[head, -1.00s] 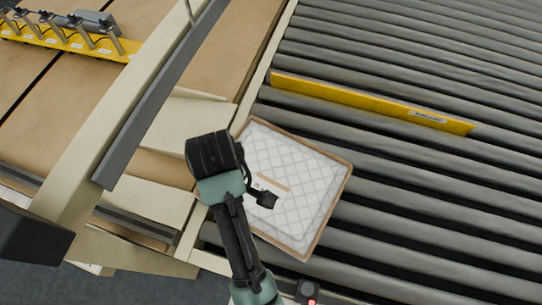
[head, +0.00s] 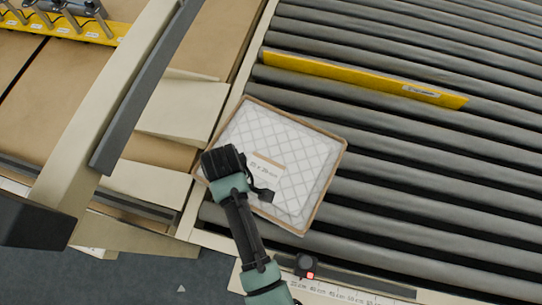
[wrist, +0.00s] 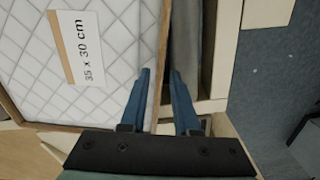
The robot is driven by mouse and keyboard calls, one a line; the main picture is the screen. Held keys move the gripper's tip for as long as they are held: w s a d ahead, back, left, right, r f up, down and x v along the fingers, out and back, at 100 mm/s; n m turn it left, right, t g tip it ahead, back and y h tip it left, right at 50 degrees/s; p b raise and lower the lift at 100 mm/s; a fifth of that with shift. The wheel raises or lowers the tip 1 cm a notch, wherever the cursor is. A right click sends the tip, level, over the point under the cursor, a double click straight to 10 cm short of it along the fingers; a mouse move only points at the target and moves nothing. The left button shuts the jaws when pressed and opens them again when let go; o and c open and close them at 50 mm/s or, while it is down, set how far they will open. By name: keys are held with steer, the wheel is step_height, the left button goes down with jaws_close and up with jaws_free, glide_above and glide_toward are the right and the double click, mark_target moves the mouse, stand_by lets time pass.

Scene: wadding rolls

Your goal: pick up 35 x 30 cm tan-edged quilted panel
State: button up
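The quilted panel (head: 305,165) has white diamond quilting, a tan edge and a white label with a tan strip. It lies flat, slightly turned, on the grey rollers beside the cream rail. In the wrist view the panel (wrist: 110,100) fills the left side, and its label reads 35 x 30 cm. My gripper (wrist: 160,72) is open, with blue fingers apart. One finger shows over the quilting and the other outside the tan edge, so the edge runs between them; their height relative to it is unclear. In the head view my wrist covers the panel's left part and hides the fingers.
A yellow bar (head: 365,80) lies across the rollers beyond the panel. A cream post with a dark strip (head: 145,90) rises at left, near brown boards (head: 85,85). A ruler-marked rail (head: 340,290) runs along the near edge. Rollers to the right are clear.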

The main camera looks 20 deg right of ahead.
steer(key=shift+f, duration=1.15)
jaws_close()
